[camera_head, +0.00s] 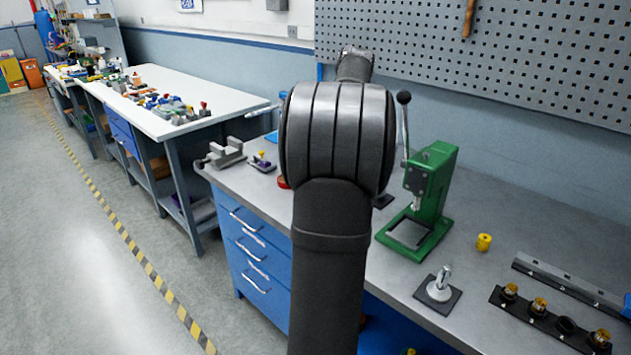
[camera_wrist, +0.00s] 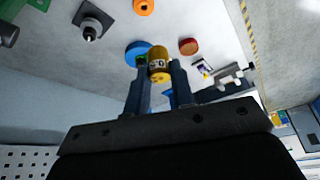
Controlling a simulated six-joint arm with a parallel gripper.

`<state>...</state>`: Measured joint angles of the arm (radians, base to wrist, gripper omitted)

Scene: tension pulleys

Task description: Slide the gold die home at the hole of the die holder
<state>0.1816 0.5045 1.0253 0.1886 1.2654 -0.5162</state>
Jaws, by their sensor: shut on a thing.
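The gold die (camera_wrist: 158,63) is a short gold cylinder with a dark-and-white marking on its side. It sits between the two fingers of my gripper (camera_wrist: 158,80), which is shut on it, seen in the wrist view. A blue round part (camera_wrist: 134,50) shows just behind and left of the die, partly covered by it. I cannot tell whether this is the die holder, and no hole shows in it. In the head view my arm hides the gripper and the die.
A green press (camera_head: 432,195) stands right of my arm. A dark square plate with a silver peg (camera_wrist: 89,31), a red disc (camera_wrist: 188,46) and a vise (camera_head: 225,153) are on the bench. A rack (camera_head: 497,299) with gold parts lies lower right, near a yellow part (camera_head: 484,242).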

